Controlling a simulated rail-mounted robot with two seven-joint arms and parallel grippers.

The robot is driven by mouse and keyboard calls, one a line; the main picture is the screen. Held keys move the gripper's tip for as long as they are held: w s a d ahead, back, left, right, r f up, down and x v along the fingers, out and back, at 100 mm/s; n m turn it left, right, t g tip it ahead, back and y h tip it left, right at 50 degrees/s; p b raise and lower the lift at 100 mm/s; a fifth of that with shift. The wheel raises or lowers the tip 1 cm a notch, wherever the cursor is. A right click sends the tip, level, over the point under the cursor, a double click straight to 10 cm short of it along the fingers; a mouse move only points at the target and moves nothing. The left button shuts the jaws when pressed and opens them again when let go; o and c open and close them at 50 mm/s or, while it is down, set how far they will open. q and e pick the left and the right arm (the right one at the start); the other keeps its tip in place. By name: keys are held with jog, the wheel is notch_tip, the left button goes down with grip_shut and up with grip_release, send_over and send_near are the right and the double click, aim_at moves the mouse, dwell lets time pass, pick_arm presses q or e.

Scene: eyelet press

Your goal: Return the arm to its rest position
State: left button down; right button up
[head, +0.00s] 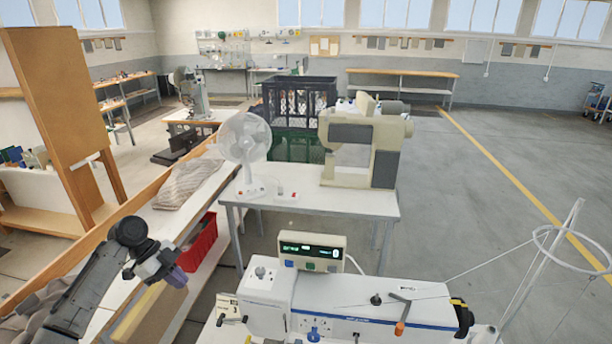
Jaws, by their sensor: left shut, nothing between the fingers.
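My left arm (85,292) comes in from the lower left of the head view. Its dark gripper (176,276) is at the lower left, with small purple-grey fingertips close together and nothing held between them. The gripper hangs in front of the long wooden-edged bench and left of the white sewing machine (350,308) in the foreground. It appears apart from both. My right arm and gripper are not in view.
A red bin (198,243) sits just beyond the gripper. A table (330,204) behind carries a white fan (244,140) and a beige machine (362,145). A control box (312,251) with a lit display stands mid-front. A thread stand (560,255) rises at right; open floor lies beyond.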

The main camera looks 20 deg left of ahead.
pick_arm(q)
jog(key=w+d+r+n+t+y, duration=0.35)
jog(key=r+n+t+y, duration=0.4)
jog(key=r+n, duration=0.35)
jog(key=s+d+n+t+y+p, duration=0.25)
jog(key=s+d, duration=0.25)
jog(key=d, duration=0.4)
jog(key=s+d+f+g+h+p, duration=0.1)
jog(key=s+d+f+g+p, duration=0.1)
jog(key=s+f, duration=0.4)
jog(key=s+d+f+g+h+p, duration=0.1)
jog(key=s+d+f+p, duration=0.3)
jog(key=s, duration=1.2)
jog(key=s+d+f+n+g+h+p, duration=0.1)
jog(key=s+d+f+g+p, duration=0.2)
jog(key=s+f, duration=0.5)
jog(key=s+d+g, duration=0.1)
jog(key=s+d, duration=0.1)
jog(key=s, duration=0.2)
jog(key=shift+f, duration=0.25)
